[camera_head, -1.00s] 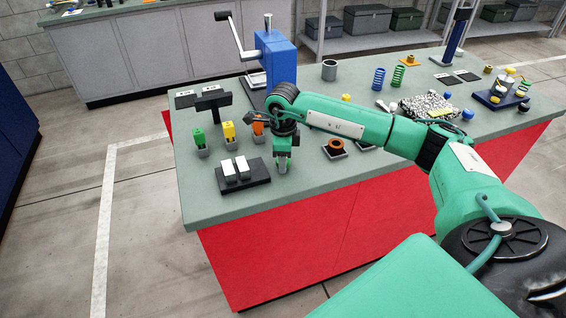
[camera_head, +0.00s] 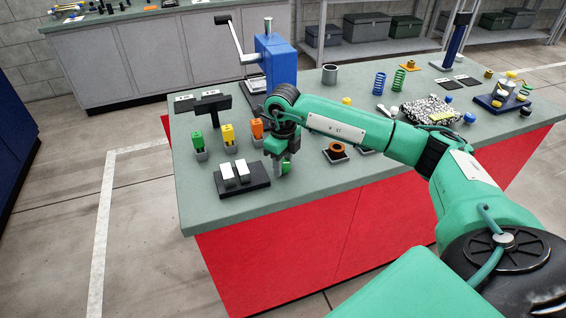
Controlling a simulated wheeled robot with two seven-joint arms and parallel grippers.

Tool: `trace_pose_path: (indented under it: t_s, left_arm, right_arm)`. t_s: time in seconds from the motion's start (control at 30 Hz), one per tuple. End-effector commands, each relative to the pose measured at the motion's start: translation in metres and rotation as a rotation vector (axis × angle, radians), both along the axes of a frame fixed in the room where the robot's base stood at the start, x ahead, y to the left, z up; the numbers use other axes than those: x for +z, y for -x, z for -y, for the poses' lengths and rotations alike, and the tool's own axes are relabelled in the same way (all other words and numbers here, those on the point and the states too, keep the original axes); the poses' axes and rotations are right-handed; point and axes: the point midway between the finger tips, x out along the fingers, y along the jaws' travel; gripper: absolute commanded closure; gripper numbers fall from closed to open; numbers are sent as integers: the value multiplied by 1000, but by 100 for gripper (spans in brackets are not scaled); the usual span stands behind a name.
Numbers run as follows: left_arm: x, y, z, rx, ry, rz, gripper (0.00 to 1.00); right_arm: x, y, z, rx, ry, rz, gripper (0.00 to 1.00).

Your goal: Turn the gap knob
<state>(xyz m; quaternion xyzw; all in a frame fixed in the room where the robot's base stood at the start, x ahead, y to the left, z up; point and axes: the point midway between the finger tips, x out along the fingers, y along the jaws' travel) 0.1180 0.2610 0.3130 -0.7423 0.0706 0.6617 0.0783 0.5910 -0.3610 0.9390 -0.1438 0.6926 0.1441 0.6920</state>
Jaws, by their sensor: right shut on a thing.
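A black base (camera_head: 256,189) with two upright white blocks (camera_head: 235,172) stands near the table's front left edge. The blocks are side by side with a narrow gap between them. My right gripper (camera_head: 283,168) points down at the right end of this base, with its fingers low by the tabletop. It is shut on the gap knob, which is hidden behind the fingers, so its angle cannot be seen. My left gripper is not in view.
Green (camera_head: 199,144), yellow (camera_head: 228,135) and orange (camera_head: 257,129) pieces stand in grey holders behind the base. A blue crank press (camera_head: 275,58) rises behind the gripper. A brown ring (camera_head: 336,149) lies to the right. The front table strip is clear.

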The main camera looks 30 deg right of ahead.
Motion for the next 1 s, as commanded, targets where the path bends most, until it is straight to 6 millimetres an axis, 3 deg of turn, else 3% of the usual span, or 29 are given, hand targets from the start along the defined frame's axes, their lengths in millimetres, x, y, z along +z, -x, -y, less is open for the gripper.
trace_pose_path:
  t_s: [0.3, 0.33, 0.43, 0.77, 1.0]
  left_arm:
    - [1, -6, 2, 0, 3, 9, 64]
    - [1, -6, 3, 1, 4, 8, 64]
    - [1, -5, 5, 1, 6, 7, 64]
    - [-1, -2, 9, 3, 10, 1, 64]
    - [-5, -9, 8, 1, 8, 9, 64]
  right_arm:
    - [1, -1, 0, -2, 0, 2, 85]
    - [1, -1, 0, -2, 0, 2, 60]
    - [1, -1, 0, -2, 0, 2, 41]
    - [3, -1, 0, -1, 0, 2, 41]
    - [39, -2, 0, -2, 0, 8, 41]
